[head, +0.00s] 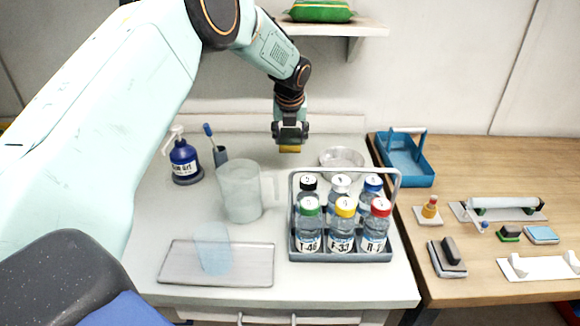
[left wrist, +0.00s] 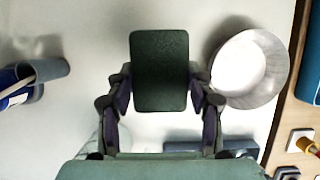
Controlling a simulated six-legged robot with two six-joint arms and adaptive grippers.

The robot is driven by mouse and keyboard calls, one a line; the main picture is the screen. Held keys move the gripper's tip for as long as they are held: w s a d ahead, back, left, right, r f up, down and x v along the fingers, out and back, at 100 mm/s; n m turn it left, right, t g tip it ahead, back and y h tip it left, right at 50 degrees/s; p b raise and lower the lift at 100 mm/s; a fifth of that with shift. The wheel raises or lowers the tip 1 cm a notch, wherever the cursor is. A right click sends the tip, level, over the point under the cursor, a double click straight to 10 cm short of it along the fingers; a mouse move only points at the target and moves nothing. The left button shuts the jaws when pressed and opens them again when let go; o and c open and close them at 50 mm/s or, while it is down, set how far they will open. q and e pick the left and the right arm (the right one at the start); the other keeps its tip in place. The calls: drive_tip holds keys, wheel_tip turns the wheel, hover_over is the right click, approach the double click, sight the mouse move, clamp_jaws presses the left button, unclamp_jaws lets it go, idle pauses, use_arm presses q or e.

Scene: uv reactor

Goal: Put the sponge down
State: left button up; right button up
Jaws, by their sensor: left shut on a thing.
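My left gripper (head: 290,138) hangs over the back of the white counter, pointing down. It is shut on the sponge (head: 290,149), whose yellow lower part shows under the fingers. In the left wrist view the sponge (left wrist: 160,70) shows a dark green face between the two fingers of the gripper (left wrist: 160,95). The sponge appears to be held above the counter (head: 260,145), but the exact gap is hard to tell. My right gripper is in neither view.
A round metal bowl (head: 342,158) stands just right of the sponge. A bottle rack (head: 340,252), a clear pitcher (head: 241,192) and a tray holding a clear cup (head: 213,248) stand nearer. A blue pump bottle (head: 184,160) and small holder (head: 220,156) are left. A wooden table (head: 470,180) adjoins right.

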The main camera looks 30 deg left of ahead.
sight(290, 151)
use_arm(q)
wheel_tip(290, 151, down, 5)
drive_tip(key=shift+f, duration=0.1)
wheel_tip(290, 151, down, 3)
drive_tip(key=shift+s+f, duration=0.1)
drive_tip(key=shift+f, duration=0.2)
drive_tip(key=shift+f, duration=0.15)
drive_tip(key=o, duration=0.9)
drive_tip(key=shift+c, duration=0.2)
drive_tip(key=shift+o, duration=0.8)
